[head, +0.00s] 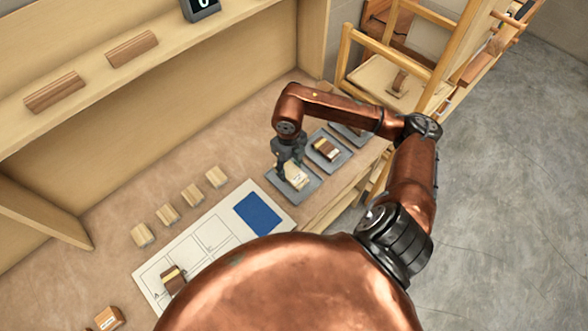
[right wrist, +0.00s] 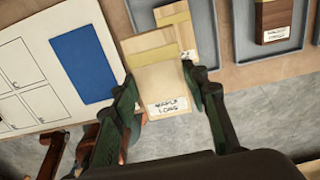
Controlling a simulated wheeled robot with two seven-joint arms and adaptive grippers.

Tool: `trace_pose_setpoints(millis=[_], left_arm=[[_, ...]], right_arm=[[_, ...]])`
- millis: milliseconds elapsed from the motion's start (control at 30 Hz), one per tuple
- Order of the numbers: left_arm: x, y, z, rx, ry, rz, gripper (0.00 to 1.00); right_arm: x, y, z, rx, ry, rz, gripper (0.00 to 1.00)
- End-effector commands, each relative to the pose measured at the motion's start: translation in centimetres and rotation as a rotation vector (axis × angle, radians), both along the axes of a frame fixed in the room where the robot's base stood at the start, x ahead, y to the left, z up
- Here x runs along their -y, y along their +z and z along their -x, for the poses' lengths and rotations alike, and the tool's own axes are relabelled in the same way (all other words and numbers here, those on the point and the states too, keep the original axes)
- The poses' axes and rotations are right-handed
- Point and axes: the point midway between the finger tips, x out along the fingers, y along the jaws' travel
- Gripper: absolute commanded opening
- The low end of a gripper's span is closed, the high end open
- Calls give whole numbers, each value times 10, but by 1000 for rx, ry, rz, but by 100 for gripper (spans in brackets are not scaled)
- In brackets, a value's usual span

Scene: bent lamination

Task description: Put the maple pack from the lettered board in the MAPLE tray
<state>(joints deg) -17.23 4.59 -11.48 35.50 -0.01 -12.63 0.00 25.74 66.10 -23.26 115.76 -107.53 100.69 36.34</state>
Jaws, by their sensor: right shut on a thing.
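My right gripper (head: 290,172) is shut on a pale maple pack, with a finger on each side. In the right wrist view the held pack (right wrist: 155,75) has a yellowish band and a white label that seems to read "MAPLE LONG". My gripper (right wrist: 165,102) holds it over or at the nearest grey tray (head: 309,191). A second pale banded pack (right wrist: 181,22) shows behind it in that tray (right wrist: 203,12). Whether the held pack touches the tray is unclear. The lettered board (head: 205,232) has a blue rectangle and lies on the bench. My left gripper is out of view.
A dark striped pack (head: 172,279) sits on the board's near part. A middle tray (head: 341,161) holds a dark pack (head: 325,149); another tray (head: 346,137) lies beyond. Several pale blocks, one here (head: 216,177), line the bench. A shelf (head: 95,72) runs behind.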

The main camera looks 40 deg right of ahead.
Motion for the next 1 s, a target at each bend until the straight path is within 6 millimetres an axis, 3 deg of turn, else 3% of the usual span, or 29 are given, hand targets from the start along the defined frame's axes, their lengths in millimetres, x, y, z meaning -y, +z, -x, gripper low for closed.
trace_pose_setpoints(millis=[100, 233, 467, 700, 1000], left_arm=[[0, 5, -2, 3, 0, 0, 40], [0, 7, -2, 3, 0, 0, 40], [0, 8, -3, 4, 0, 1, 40], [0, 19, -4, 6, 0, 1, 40], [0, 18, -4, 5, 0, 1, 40]], right_arm=[[15, -23, -9, -3, -3, -2, 16], [26, -40, -17, -2, -1, -1, 16], [33, -52, -23, -1, 0, -2, 16], [37, -82, -25, -2, 1, -3, 16], [38, -88, -25, 0, 2, -1, 16]])
